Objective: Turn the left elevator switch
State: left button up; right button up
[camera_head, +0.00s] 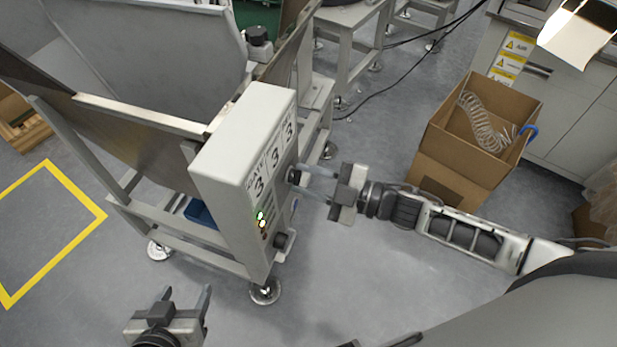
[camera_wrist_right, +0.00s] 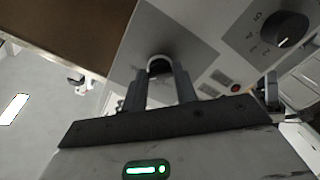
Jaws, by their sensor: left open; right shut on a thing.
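A pale control box (camera_head: 240,165) with number displays and small lit lamps stands left of centre in the head view. A dark knob (camera_head: 294,176) sticks out from its right-hand face; it also shows in the right wrist view (camera_wrist_right: 159,65). My right gripper (camera_head: 308,184) is shut on this knob, with one finger on each side; its fingers also show in the right wrist view (camera_wrist_right: 160,88). A second knob (camera_head: 281,240) sits lower on the box. My left gripper (camera_head: 187,296) is open and empty, below the box in the picture. The fingers partly hide the gripped knob.
A round black dial (camera_wrist_right: 278,30) with printed marks and a red button (camera_wrist_right: 236,88) are beside the gripped knob. The box is on a metal frame with large plates (camera_head: 140,150). A cardboard box (camera_head: 478,140) with coiled tubing stands right. Grey floor lies between.

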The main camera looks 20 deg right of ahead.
jog(key=o, duration=1)
jog(key=shift+s+d, duration=0.1)
jog(key=b+v, duration=0.1)
jog(key=v, duration=1.4)
jog(key=shift+s+d, duration=0.25)
jog(key=a+f+m+h, duration=0.2)
jog(key=a+m+h, duration=0.1)
jog(key=m, duration=0.2)
jog(key=s+a+f+m+h, duration=0.1)
jog(key=a+f+m+h, duration=0.2)
jog(key=m, duration=0.3)
jog(key=s+a+f+m+h, duration=0.1)
jog(key=a+f+m+h, duration=0.1)
jog(key=a+m+h, duration=0.3)
jog(key=shift+s+f+m+g, duration=0.15)
jog(key=shift+m+g, duration=0.15)
